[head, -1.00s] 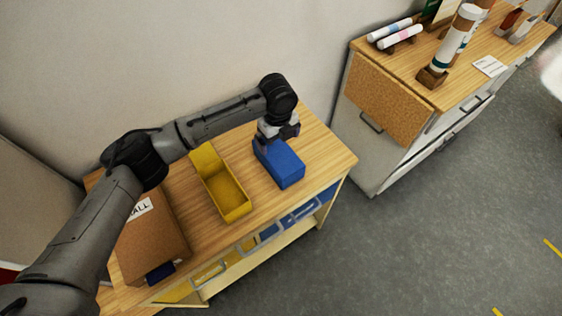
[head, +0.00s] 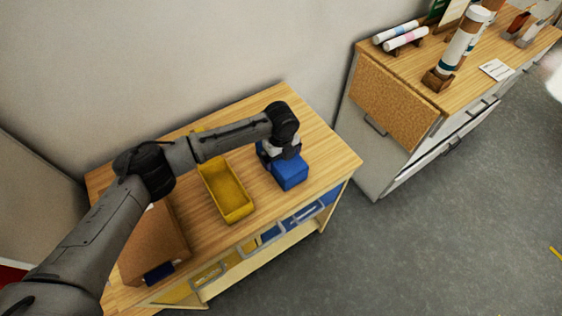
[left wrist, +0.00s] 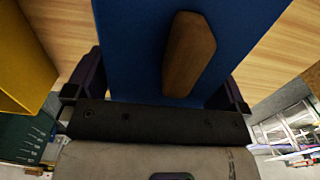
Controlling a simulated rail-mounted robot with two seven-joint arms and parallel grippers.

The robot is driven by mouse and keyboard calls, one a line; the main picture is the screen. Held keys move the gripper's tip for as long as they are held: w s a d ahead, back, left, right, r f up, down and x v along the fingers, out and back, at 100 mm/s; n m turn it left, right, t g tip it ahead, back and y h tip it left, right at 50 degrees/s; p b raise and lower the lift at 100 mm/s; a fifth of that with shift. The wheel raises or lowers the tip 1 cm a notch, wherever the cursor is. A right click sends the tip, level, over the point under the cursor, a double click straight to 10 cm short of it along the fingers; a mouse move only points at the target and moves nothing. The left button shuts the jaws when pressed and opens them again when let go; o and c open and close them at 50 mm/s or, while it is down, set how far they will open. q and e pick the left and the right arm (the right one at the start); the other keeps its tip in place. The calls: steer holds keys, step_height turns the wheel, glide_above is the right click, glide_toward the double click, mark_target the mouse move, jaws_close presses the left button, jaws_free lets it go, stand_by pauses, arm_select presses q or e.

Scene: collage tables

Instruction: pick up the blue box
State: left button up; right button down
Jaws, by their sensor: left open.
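The blue box (head: 291,174) sits on the wooden table near its right end, partly hidden by my left gripper and wrist in the head view. My left gripper (head: 275,154) is right over the box. In the left wrist view, the blue box (left wrist: 125,40) fills the middle, with a brown, elongated piece (left wrist: 188,55) on its face. The open fingers of my left gripper (left wrist: 160,90) lie on either side of the box. I cannot tell whether they touch it. My right gripper is not in view.
A yellow open bin (head: 228,190) stands on the table (head: 320,150) left of the blue box. A brown cardboard box (head: 150,245) lies farther left. A cabinet (head: 390,105) with rolls and a white tube (head: 462,45) on top stands to the right, across a gap.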

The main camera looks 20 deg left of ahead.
arm_select(q)
steer(key=c, duration=0.6)
steer(key=shift+r, duration=0.1)
steer(key=shift+c, duration=0.2)
steer(key=shift+r, duration=0.1)
